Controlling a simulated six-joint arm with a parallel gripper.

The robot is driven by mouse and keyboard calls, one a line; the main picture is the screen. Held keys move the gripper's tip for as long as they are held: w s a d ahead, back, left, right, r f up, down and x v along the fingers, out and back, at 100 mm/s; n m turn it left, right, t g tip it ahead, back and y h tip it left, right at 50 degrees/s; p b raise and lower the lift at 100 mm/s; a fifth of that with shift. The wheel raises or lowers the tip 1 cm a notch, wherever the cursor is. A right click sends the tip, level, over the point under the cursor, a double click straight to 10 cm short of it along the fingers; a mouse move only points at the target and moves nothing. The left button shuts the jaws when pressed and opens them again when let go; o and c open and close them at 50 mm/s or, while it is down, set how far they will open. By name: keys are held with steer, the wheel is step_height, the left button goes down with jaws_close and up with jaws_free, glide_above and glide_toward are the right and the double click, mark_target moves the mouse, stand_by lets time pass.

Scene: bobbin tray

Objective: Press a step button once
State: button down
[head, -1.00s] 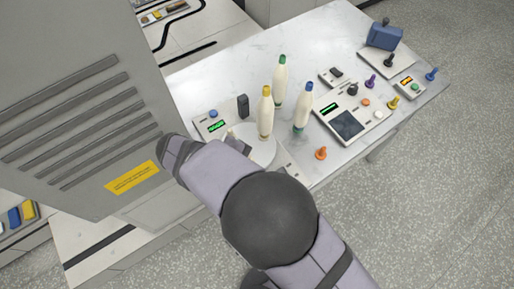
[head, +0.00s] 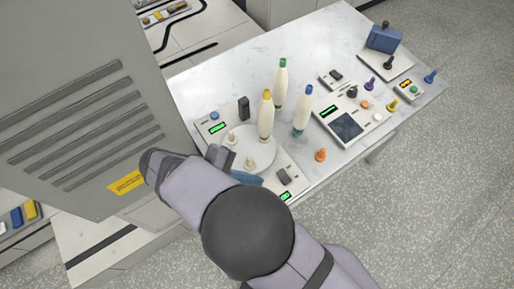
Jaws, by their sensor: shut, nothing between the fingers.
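Several buttons could be a step button; their labels are too small to read. A blue button (head: 214,115) sits on a small panel with a green display (head: 217,128), left of the round white turntable (head: 262,140). An orange button (head: 364,104) and a white button (head: 378,117) are on the console (head: 330,128). A green button (head: 414,88) is on the far right panel. My gripper (head: 219,156) shows only as a small dark part at the turntable's left edge. It is shut and empty; its fingertips are mostly hidden by my arm.
A dark rocker switch (head: 283,176) is on the front panel. The grey cabinet (head: 75,110) is close at left.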

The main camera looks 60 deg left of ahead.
steer(key=shift+f+b, duration=2.7)
steer(key=shift+f, duration=1.25)
steer(key=shift+f+b, duration=0.4)
steer(key=shift+f, duration=0.45)
steer(key=shift+r, duration=0.1)
steer(key=shift+r+p, duration=0.7)
steer(key=shift+r, duration=0.05)
steer(key=shift+r, duration=0.1)
